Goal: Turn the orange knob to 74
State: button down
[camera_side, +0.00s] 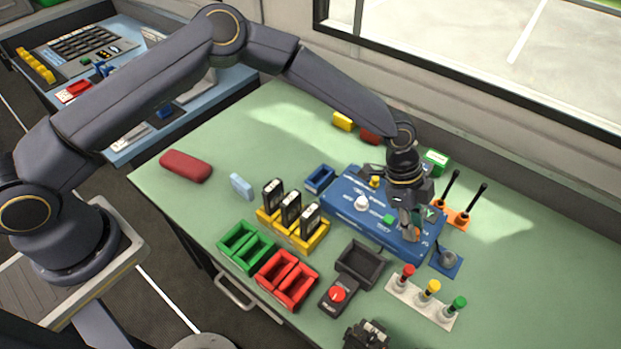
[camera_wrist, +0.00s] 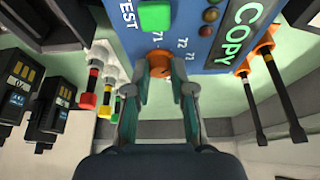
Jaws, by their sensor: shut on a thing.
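The orange knob (camera_wrist: 158,66) sits at the edge of the blue panel (camera_wrist: 182,48), with small white numbers around it. My gripper (camera_wrist: 158,77) is shut on the knob, one finger on each side. The knob's pointer is hidden or too small to read. In the side view my gripper (camera_side: 410,234) reaches down onto the right part of the blue panel (camera_side: 345,212), and a bit of orange knob (camera_side: 417,232) shows beside the fingers.
A green button (camera_side: 389,219) and a white knob (camera_side: 361,203) are on the same panel. Two black levers on orange bases (camera_side: 459,211) stand close on the right. A blue joystick base (camera_side: 452,264) and a white strip with coloured handles (camera_side: 421,301) are near in front.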

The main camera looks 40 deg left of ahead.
jog(key=m, duration=0.1)
jog(key=m+g, duration=0.1)
jog(key=m, duration=0.1)
jog(key=m+g, duration=0.1)
jog(key=m, duration=0.1)
jog(key=shift+w+d+y, duration=0.1)
jog(key=shift+w+y, duration=0.15)
jog(key=shift+y, duration=0.05)
jog(key=m, duration=0.3)
jog(key=m+g+y, duration=0.1)
jog(key=m, duration=0.2)
jog(key=shift+w+d+y, duration=0.1)
jog(key=shift+y, duration=0.2)
jog(key=shift+g, duration=0.3)
jog(key=c, duration=1)
grip_release()
notch_tip(320, 180, up, 10)
jog(key=w, duration=0.1)
jog(key=shift+a, duration=0.3)
jog(key=shift+f, duration=0.1)
